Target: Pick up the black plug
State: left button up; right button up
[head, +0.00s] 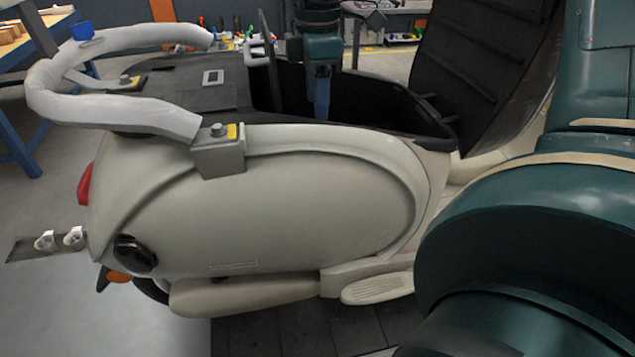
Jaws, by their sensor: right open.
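I cannot make out the black plug; any part of it in the dark compartment is hidden or blends in. The cream scooter body (270,195) stands side-on in front of me, with its seat (480,60) tilted up at the right. My right gripper (320,108) points down into the open black under-seat compartment (400,105), and its tips are partly hidden behind the body's rim. It is open, and I see nothing held in it. My left gripper is not in view.
A wrapped light-grey grab rail (60,90) sticks out at the scooter's rear left. A small grey box with a yellow mark (218,150) sits on the body's edge. Behind are a blue-legged workbench (20,140) and shelves with small coloured parts.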

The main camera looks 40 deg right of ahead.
notch_tip(320, 180, down, 14)
jog(key=b, duration=0.5)
jog(key=shift+w+f, duration=0.1)
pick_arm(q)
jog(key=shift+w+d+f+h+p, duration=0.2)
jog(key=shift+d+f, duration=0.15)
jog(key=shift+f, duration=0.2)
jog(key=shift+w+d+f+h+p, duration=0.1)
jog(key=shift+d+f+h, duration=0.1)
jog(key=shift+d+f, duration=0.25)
pick_arm(e)
jog(key=shift+d+f, duration=0.1)
jog(key=shift+f, duration=2.75)
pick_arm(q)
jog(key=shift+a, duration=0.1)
pick_arm(e)
grip_shut()
